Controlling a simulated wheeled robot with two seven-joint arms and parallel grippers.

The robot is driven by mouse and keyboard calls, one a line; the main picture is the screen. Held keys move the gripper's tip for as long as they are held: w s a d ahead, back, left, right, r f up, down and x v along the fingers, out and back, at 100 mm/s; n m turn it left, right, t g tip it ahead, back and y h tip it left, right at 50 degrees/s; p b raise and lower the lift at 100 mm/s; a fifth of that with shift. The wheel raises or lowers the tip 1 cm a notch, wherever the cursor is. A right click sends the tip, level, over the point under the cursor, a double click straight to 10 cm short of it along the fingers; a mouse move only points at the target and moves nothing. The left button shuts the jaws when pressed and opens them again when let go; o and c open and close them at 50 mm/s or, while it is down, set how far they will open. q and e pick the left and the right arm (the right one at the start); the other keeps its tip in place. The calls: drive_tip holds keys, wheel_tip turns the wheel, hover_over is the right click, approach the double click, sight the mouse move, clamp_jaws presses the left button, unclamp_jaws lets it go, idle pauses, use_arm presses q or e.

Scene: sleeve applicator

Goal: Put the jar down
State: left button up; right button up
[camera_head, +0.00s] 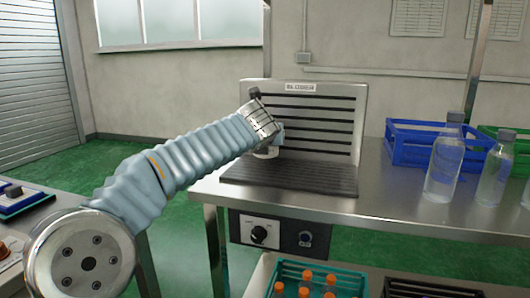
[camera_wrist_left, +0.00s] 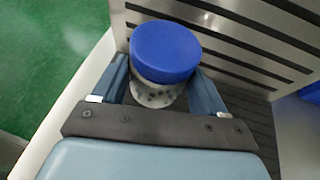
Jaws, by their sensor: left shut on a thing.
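The jar, with a blue lid (camera_wrist_left: 165,52) and a pale, dark-spotted body (camera_wrist_left: 155,95), sits between the two fingers of my left gripper (camera_wrist_left: 160,86) in the left wrist view. The fingers are shut on the jar below its lid. In the head view my left gripper (camera_head: 272,139) is in front of the slatted metal back panel (camera_head: 340,122), over the back left of the black ribbed mat (camera_head: 300,182). The jar is mostly hidden there by my arm. I cannot tell whether its base touches the mat. My right gripper is not in view.
The steel table (camera_head: 400,212) is clear right of the mat. A clear bottle (camera_head: 443,165) and another bottle (camera_head: 491,170) stand further right, near a blue crate (camera_head: 405,148). A teal crate (camera_head: 318,280) with orange-capped bottles is below. The mat's left side is near the table edge.

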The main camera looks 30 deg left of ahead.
use_arm(q)
drive_tip(key=shift+f+b, duration=0.4)
drive_tip(key=shift+f, duration=1.05)
drive_tip(key=shift+f, duration=0.15)
drive_tip(key=o, duration=1.2)
drive_tip(key=shift+r, duration=0.2)
drive_tip(key=v, duration=1.2)
